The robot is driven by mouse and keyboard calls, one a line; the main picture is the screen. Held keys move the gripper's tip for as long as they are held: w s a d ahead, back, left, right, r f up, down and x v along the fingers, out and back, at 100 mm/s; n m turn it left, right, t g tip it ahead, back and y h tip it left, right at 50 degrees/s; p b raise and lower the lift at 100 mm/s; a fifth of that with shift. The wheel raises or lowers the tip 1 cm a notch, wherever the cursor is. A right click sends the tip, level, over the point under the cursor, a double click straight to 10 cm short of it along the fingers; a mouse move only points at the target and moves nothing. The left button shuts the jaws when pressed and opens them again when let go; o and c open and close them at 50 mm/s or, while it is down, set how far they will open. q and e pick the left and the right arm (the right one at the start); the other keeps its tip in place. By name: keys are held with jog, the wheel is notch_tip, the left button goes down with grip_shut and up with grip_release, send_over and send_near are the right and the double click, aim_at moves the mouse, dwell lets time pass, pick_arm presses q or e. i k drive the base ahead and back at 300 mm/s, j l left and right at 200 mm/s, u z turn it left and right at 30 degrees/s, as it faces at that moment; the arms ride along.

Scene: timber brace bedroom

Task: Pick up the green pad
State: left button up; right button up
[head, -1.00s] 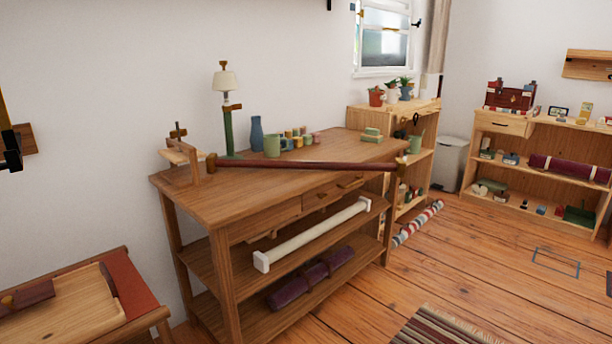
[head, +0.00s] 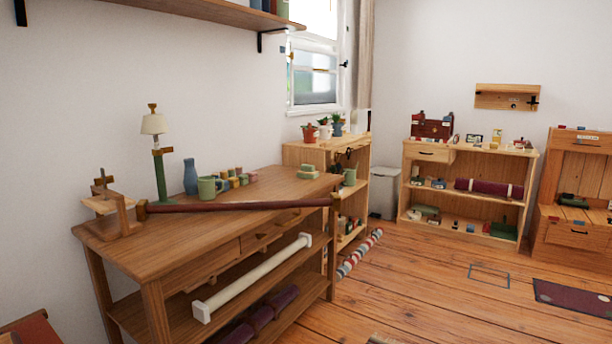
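A small stack of light green, pad-like pieces (head: 308,171) lies on the top of the wooden workbench (head: 130,250), near its back right part. Which piece is the green pad, I cannot tell for sure. A dark green flat item (head: 503,231) sits on the bottom shelf of the far wooden shelf unit. Another dark green item (head: 573,201) rests on the wooden bench at the right edge. Neither of my grippers shows in the head view.
A striped roll (head: 360,253) lies on the floor. The floor (head: 420,285) ahead is mostly open.

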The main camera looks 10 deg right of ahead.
aim_at(307, 171)
jog(key=i+l+z, duration=0.1)
jog(key=z, duration=0.35)
jog(key=i+l+z, duration=0.1)
jog(key=z, duration=0.35)
jog(key=i+z, duration=0.1)
jog(key=z, duration=0.35)
jog(key=i, duration=3.4)
jog(key=i+u, duration=0.15)
jog(key=i, duration=0.3)
jog(key=i+l+u, duration=0.2)
jog(key=i, duration=0.2)
jog(key=i+l+u, duration=0.15)
jog(key=i, duration=0.3)
jog(key=u, duration=1.8)
